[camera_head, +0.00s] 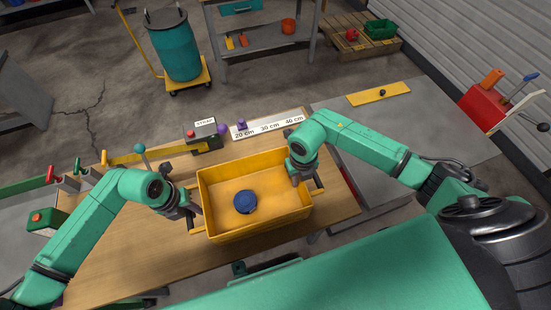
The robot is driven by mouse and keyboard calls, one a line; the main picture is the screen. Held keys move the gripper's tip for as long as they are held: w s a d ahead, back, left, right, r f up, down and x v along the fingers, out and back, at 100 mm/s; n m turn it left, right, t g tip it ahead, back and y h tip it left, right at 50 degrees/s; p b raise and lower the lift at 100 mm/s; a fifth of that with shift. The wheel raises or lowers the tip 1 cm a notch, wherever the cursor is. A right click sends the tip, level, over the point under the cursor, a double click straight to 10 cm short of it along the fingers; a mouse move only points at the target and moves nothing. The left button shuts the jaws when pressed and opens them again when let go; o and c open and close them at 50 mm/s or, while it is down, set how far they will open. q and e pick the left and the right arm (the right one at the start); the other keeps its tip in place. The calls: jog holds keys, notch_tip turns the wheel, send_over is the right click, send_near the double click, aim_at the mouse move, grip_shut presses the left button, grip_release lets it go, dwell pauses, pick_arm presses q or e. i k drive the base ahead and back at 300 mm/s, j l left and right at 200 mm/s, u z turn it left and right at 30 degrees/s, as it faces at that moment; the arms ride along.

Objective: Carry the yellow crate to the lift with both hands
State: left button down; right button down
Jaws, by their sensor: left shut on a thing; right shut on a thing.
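The yellow crate (264,229) is at the middle of the view, over the wooden bench top, with a blue round object (245,202) inside. I cannot tell whether the crate rests on the wood or hangs just above it. My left gripper (194,216) is shut on the crate's left handle. My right gripper (312,184) is shut on its right handle. The fingertips are partly hidden. A grey flat surface (440,135) lies to the right of the bench; I cannot tell whether it is the lift.
A ruler strip (268,126) and a box with a red button (204,133) lie behind the crate. A red tool holder (485,106) stands at right. Coloured-handled levers (77,168) are at left. A teal drum (175,48) stands on a yellow trolley beyond.

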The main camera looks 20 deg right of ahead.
aim_at(421, 146)
jog(key=l, duration=1.7)
jog(key=i+l, duration=0.1)
jog(key=l, duration=1.6)
